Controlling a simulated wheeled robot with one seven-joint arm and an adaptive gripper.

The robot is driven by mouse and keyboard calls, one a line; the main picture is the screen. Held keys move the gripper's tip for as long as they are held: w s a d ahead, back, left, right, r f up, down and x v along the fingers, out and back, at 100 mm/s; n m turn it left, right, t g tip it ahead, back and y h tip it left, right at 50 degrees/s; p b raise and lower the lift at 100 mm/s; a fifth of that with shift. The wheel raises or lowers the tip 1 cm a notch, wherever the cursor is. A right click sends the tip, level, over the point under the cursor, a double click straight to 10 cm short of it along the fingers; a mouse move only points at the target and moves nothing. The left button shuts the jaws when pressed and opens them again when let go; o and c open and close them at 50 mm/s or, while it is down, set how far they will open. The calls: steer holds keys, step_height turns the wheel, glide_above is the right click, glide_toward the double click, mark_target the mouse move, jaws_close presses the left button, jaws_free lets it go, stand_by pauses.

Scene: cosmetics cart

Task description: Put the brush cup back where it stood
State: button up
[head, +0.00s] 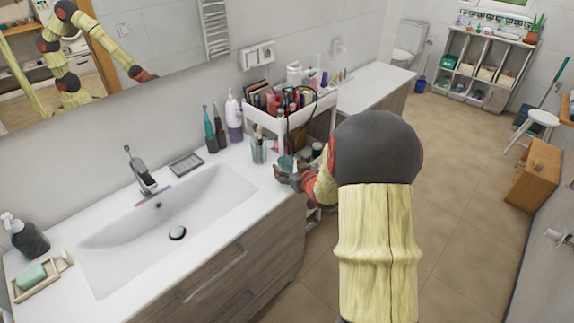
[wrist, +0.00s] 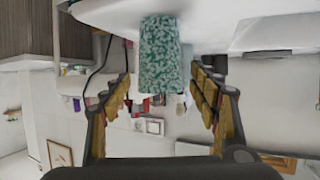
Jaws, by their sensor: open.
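The brush cup is a green-and-white speckled cup (wrist: 160,52), between the two fingers of my gripper (wrist: 160,85) in the wrist view. The fingers stand apart, with a gap on each side of the cup. In the head view a small teal cup (head: 286,162) shows just behind my gripper (head: 284,175), by the right end of the washbasin counter. My gripper and arm partly hide it there. I cannot tell what its base rests on, and no brushes are clearly visible in it.
A clear tumbler (head: 258,150) stands close by on the washbasin counter (head: 235,165). The white cart (head: 263,117) holds bottles and cosmetics behind my gripper. Toothbrushes and a pump bottle (head: 234,118) stand along the wall. The tiled floor at right is mostly free.

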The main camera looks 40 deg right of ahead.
steer(key=p+v, duration=0.2)
steer(key=v, duration=0.6)
steer(key=s+a+r+g, duration=0.2)
steer(key=a+r+g, duration=0.1)
steer(key=a+r, duration=0.95)
steer(key=s+a+r+n+g+y, duration=0.2)
steer(key=s+a+n+g+y, duration=0.1)
steer(key=s+a, duration=1.5)
steer(key=a+g+y, duration=0.1)
steer(key=a, duration=0.2)
steer(key=shift+s+r, duration=0.25)
steer(key=shift+s, duration=0.05)
steer(key=shift+d, duration=0.1)
